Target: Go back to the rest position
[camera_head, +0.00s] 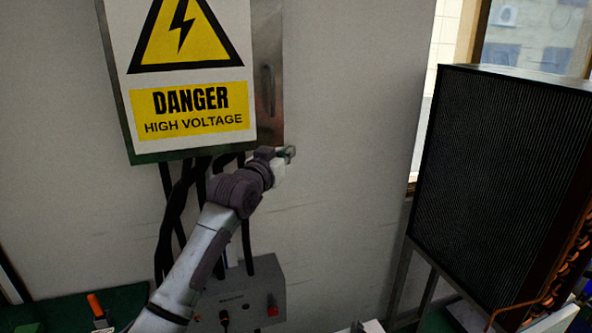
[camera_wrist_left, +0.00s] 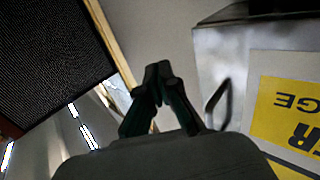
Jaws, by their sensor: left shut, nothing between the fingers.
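My left arm reaches up from the bottom of the head view, and its gripper (camera_head: 286,153) is in front of the wall, just below and right of the high-voltage box (camera_head: 268,75). In the left wrist view the gripper fingers (camera_wrist_left: 158,72) are shut together with nothing between them. The box's metal side and its handle (camera_wrist_left: 217,104) show right of the fingers, apart from them in the picture. The box carries a yellow danger sign (camera_head: 192,110). My right gripper does not show in either view.
Black cables (camera_head: 172,215) hang from the box toward a grey control box (camera_head: 242,297) with a red button. A large black finned radiator (camera_head: 500,170) stands at right. An orange-handled tool (camera_head: 96,306) lies at lower left. The wall between box and radiator is bare.

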